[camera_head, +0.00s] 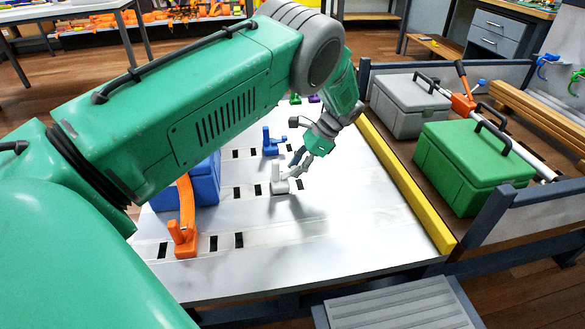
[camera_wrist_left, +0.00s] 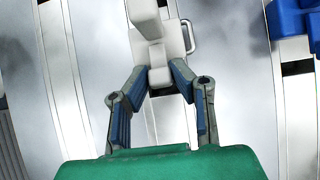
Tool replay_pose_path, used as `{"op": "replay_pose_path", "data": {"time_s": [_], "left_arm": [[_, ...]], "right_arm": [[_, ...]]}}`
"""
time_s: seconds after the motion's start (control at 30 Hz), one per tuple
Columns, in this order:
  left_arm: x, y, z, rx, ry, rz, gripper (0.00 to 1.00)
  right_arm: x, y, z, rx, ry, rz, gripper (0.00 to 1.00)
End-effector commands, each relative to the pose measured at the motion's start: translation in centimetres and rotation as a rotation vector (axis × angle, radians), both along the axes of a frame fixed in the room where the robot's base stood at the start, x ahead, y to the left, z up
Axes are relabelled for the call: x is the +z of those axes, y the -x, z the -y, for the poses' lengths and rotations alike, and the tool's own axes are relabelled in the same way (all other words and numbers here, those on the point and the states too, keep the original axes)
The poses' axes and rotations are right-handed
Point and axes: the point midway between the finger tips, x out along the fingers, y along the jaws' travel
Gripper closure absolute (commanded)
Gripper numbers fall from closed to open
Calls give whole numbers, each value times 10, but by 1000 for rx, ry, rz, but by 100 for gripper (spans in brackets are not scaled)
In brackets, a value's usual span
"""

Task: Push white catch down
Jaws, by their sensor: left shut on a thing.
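The white catch (camera_head: 279,181) stands on the pale metal panel (camera_head: 345,235), near the panel's middle. In the left wrist view the white catch (camera_wrist_left: 160,52) is at the top centre, with its lower part between my fingers. My left gripper (camera_head: 294,173) reaches it from the upper right in the head view. In the left wrist view both fingers of my left gripper (camera_wrist_left: 160,80) close in on the catch from either side, shut on its lower part. My right gripper is not in view.
A blue catch (camera_head: 271,143) stands behind the white one, and an orange catch (camera_head: 184,238) at front left. A blue box (camera_head: 202,183) is partly hidden by my arm. A yellow rail (camera_head: 405,185) edges the panel. Green (camera_head: 468,165) and grey (camera_head: 408,103) boxes lie beyond.

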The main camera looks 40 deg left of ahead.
Motion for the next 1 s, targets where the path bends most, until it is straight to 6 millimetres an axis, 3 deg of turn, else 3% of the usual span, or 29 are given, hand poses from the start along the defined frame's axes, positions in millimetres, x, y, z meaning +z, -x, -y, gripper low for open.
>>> {"op": "replay_pose_path", "data": {"time_s": [0.1,0.4,0.63,1.0], "left_arm": [[-13,-4,2,-2,-63,-75,100],[-20,-7,5,0,-174,-220,100],[-20,-8,5,0,-217,-276,100],[-19,-8,6,-1,-229,-293,100]], "right_arm": [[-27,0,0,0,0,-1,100],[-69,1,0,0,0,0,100],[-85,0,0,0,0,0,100],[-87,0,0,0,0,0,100]]}}
